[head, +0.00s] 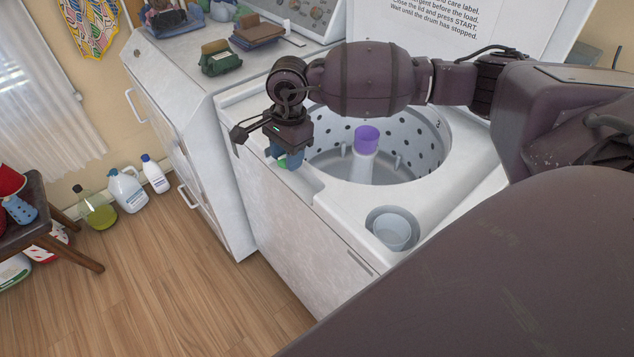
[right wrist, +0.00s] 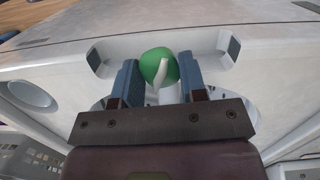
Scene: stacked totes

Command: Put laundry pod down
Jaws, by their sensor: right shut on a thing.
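The laundry pod (right wrist: 158,66) is green and white in the right wrist view, with some blue beside it in the head view (head: 291,161). My right gripper (right wrist: 160,80) is shut on it, with one blue-grey finger on each side. In the head view my right gripper (head: 286,156) points down over the front left rim of the open washer (head: 335,222). In the right wrist view the pod is in front of a shallow recess (right wrist: 205,45) in the white top. I cannot tell whether it touches the surface. My left gripper is not in view.
The open drum, with a purple-topped agitator (head: 367,140), lies right of the gripper. A dispenser cup (head: 391,231) sits at the washer's front right corner. A white dryer (head: 200,110) with folded cloths (head: 219,60) on it stands left. Bottles (head: 128,190) stand on the floor.

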